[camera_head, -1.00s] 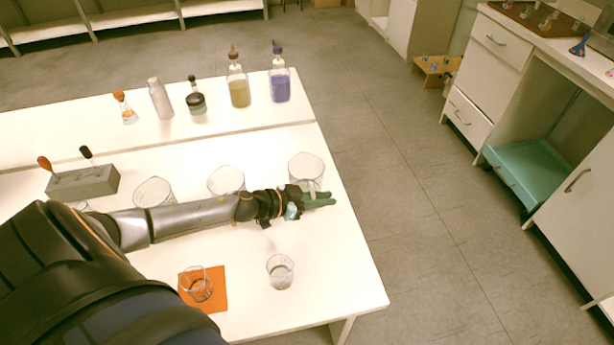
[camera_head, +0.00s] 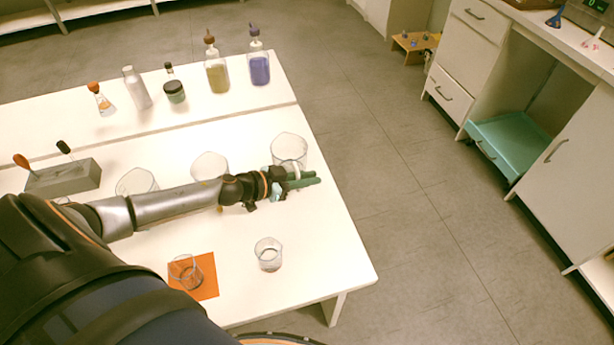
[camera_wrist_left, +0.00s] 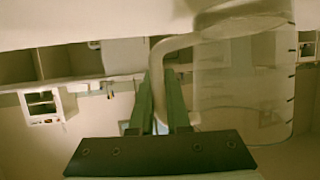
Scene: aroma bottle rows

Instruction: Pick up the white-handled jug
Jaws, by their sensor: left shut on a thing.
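The white-handled jug (camera_head: 289,147) is a clear glass vessel near the right edge of the white table. My left gripper (camera_head: 304,180) reaches across from the left, its green fingers on the near side of the jug. In the left wrist view the jug's clear wall (camera_wrist_left: 243,85) with dark measuring marks fills the right. Its pale handle (camera_wrist_left: 158,85) passes between the two fingers (camera_wrist_left: 163,95), which are shut on it. I cannot tell whether the jug's base touches the table. My right gripper is not in view.
Two other clear glass vessels (camera_head: 209,166) (camera_head: 137,182) stand left of the jug, partly behind my arm. A small beaker (camera_head: 268,254) and a glass on an orange mat (camera_head: 207,287) stand in front. Bottles (camera_head: 217,77) line the back shelf; a grey block (camera_head: 64,178) is at left.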

